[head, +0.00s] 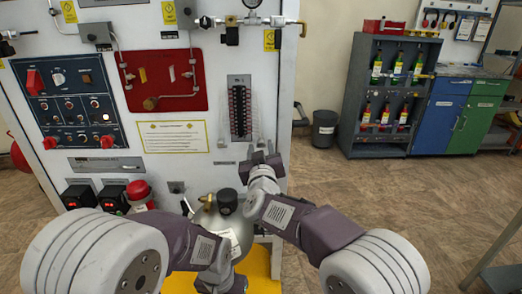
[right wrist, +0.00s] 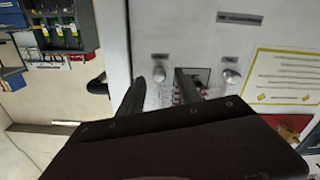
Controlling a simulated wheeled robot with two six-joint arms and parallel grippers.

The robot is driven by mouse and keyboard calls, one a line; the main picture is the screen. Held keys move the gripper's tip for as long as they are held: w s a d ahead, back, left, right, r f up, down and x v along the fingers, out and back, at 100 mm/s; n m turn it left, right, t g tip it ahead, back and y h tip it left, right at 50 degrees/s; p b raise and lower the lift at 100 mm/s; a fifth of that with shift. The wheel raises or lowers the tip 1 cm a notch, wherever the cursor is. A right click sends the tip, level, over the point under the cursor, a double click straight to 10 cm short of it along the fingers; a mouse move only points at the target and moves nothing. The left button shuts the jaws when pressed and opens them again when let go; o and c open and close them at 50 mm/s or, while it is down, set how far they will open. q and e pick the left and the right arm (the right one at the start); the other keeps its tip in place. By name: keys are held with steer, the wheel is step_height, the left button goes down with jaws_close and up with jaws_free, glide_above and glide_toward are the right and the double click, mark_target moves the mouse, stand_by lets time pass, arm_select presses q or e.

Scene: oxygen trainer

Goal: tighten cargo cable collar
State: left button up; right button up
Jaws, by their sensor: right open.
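Two small silver collars sit side by side on the white panel, below the dark terminal strip (head: 240,108). In the head view one is left (head: 222,143) and one right (head: 262,143). The upside-down right wrist view shows both, the head view's right collar (right wrist: 159,74) and its left one (right wrist: 231,76). Their labels are too small to read. My right gripper (head: 262,158) is open at the panel. In the wrist view its fingers (right wrist: 158,95) lie on either side of the head view's right collar; contact cannot be told.
A silver tank (head: 222,218) with a brass valve stands on a yellow base (head: 262,284) below my right arm. A red board with tubing (head: 165,80) and a switch panel (head: 70,103) are to the left. Bottle shelves (head: 388,95) and a bin (head: 325,128) stand beyond open floor.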

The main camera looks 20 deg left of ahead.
steer(key=shift+w+a, duration=0.1)
steer(key=shift+w, duration=0.4)
jaws_close()
